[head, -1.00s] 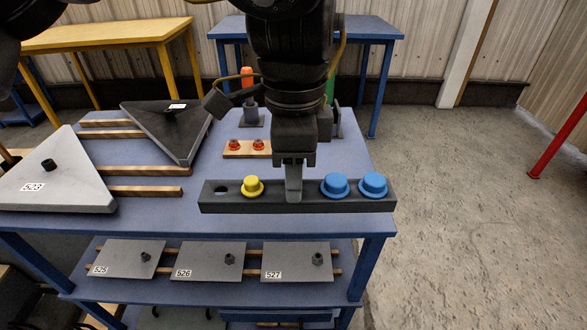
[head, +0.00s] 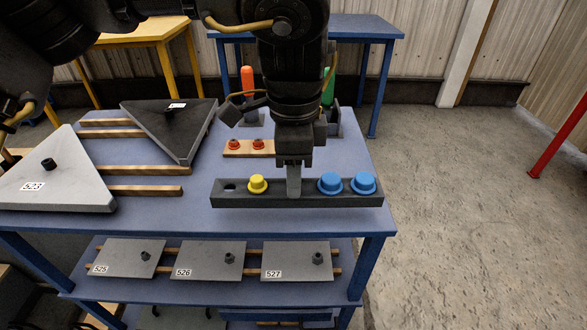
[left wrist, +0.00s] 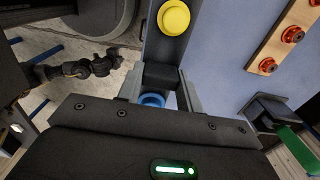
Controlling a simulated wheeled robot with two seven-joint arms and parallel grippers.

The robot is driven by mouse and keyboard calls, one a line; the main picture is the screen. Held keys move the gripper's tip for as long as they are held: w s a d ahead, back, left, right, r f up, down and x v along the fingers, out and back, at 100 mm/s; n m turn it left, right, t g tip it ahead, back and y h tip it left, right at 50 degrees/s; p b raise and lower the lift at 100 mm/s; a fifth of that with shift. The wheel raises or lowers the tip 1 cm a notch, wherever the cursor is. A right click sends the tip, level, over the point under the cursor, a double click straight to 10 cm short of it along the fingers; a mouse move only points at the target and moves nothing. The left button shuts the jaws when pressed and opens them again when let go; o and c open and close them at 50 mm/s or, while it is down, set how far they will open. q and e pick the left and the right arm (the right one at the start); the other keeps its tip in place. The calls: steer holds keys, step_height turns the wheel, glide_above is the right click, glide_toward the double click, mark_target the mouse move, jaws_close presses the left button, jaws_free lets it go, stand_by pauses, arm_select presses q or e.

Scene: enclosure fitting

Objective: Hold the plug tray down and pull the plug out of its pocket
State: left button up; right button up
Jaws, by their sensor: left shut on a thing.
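The plug tray (head: 240,201) is a long dark grey bar near the front of the blue table. A yellow plug (head: 257,184) and two blue plugs, one at the middle right (head: 330,183) and one at the right end (head: 363,183), sit in it. The pocket at its left end is empty. My left gripper (head: 293,190) points down and is shut across the tray between the yellow plug and the blue ones. The left wrist view shows its fingers (left wrist: 163,92) on either side of the tray. My right arm's end (left wrist: 110,60) shows small there; its jaws are unclear.
A light plate marked 523 (head: 62,180) and a dark triangular plate (head: 180,135) lie on wooden rails to the left. A wooden strip with red pieces (head: 246,153) and orange-handled (head: 247,80) and green-handled (head: 328,90) items are behind. Table surface right of the tray is clear.

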arm_select(q)
steer(key=shift+w+f+p, duration=0.2)
steer(key=shift+w+f, duration=1.1)
steer(key=shift+w, duration=0.15)
steer(key=shift+w+f+p, duration=0.15)
steer(key=shift+w+f, duration=1.1)
steer(key=shift+w, duration=0.2)
arm_select(e)
steer(key=shift+r, duration=0.35)
arm_select(q)
steer(key=shift+f, duration=0.1)
steer(key=shift+f, duration=0.2)
arm_select(e)
steer(key=shift+f, duration=0.1)
steer(key=shift+c, duration=0.3)
